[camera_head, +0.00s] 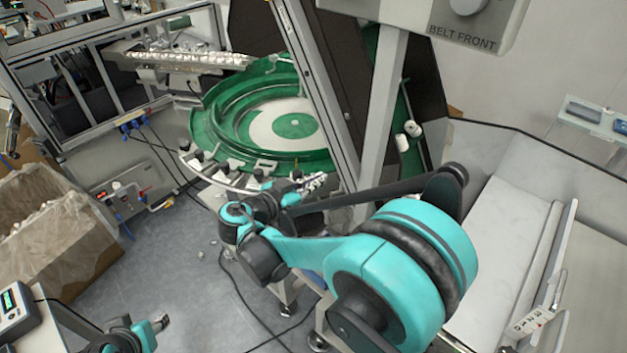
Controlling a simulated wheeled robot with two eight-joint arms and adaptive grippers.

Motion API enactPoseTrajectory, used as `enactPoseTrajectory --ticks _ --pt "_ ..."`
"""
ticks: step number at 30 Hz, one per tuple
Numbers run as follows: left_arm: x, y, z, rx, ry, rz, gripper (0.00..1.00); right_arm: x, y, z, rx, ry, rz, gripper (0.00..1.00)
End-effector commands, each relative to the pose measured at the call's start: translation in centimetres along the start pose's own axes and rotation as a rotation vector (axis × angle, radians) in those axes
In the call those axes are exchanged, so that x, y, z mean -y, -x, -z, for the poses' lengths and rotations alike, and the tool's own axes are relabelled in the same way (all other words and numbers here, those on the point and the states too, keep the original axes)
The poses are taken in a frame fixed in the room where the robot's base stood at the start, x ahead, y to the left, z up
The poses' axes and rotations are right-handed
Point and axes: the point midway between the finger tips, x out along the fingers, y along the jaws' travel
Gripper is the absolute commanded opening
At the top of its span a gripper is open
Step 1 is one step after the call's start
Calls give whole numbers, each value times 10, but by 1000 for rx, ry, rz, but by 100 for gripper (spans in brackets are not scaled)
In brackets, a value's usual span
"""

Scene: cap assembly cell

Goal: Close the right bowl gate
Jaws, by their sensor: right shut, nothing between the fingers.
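The green bowl feeder (228,110) stands at the centre back, with a pale disc and a green hub in its middle. A rim of metal segments with dark knobs runs along its front edge. I cannot make out which part is the right bowl gate. My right gripper (318,180) is shut and empty at the front right of the bowl, close to its rim; I cannot tell whether it touches. My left gripper (161,322) is low at the bottom left, far from the bowl, and too small to read.
A grey post (383,105) and a "BELT FRONT" control box (470,32) stand right of the bowl. A cardboard box with a plastic liner (80,262) sits at the left. A white conveyor (505,250) lies at the right. Cables cross the grey floor (190,275).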

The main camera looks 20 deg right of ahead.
Motion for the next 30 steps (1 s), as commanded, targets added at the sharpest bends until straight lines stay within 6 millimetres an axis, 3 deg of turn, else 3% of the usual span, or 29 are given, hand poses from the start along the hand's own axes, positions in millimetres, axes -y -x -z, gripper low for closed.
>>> enactPoseTrajectory --ticks 6,12,25,30 --pt "0 -10 -7 0 0 0 41 -1 -42 -2 1 0 -3 0" --pt "0 -13 -9 0 0 0 41 0 -63 -1 1 1 -2 0" --pt "0 -14 -10 0 0 0 41 0 -68 -1 2 2 1 0" --pt "0 -24 -17 0 0 0 41 0 -72 -17 2 2 1 0"
